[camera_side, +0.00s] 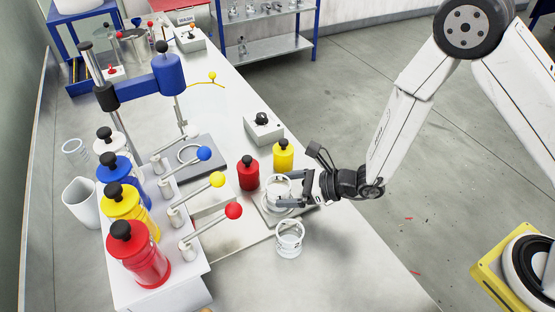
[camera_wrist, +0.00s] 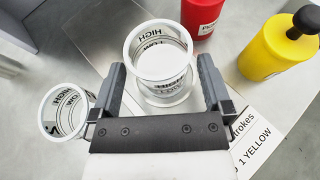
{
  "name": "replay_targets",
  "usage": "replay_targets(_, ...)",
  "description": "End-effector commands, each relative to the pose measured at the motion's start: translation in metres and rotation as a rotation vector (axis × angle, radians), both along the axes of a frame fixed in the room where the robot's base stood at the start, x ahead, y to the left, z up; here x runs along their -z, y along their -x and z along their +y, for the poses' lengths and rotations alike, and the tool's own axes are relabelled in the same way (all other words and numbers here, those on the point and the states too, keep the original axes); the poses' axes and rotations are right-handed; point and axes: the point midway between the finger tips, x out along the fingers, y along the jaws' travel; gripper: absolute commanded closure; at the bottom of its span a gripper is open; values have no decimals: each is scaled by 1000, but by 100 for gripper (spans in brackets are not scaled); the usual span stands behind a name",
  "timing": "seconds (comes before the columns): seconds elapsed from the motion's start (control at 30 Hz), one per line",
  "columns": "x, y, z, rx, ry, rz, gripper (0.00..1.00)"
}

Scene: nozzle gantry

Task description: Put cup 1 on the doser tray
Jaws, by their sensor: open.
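Two clear cups with LOW and HIGH marks are in view; I cannot read which is cup 1. One cup (camera_side: 276,190) stands on the grey plate; in the wrist view this cup (camera_wrist: 160,85) is upright between my fingers. My gripper (camera_side: 287,193) is open around it, with a finger on each side. The other cup (camera_side: 289,240) stands on the bench nearer the side camera; it shows at left in the wrist view (camera_wrist: 68,112). The doser (camera_side: 170,282) has bottles on top and coloured levers. No label shows which surface is the doser tray.
A red bottle (camera_side: 248,174) and a yellow bottle (camera_side: 283,156) stand close behind the held-around cup. A printed card (camera_wrist: 255,135) lies beside it. A blue-headed gantry (camera_side: 168,75) stands over a grey base (camera_side: 208,160). The bench front (camera_side: 350,270) is clear.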

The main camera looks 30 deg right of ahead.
Motion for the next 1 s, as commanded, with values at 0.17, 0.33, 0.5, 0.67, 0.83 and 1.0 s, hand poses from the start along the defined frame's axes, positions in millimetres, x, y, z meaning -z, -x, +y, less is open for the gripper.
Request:
replay_targets(0.17,-11,15,-20,4,0,1,0)
replay_targets(0.33,-21,31,-38,4,0,1,0)
replay_targets(0.5,-29,44,-54,4,0,0,0)
replay_targets(0.67,-34,52,-62,2,0,0,0)
replay_targets(0.83,-36,55,-65,1,-1,-2,0)
replay_targets(1.0,-36,55,-65,0,-1,-1,0)
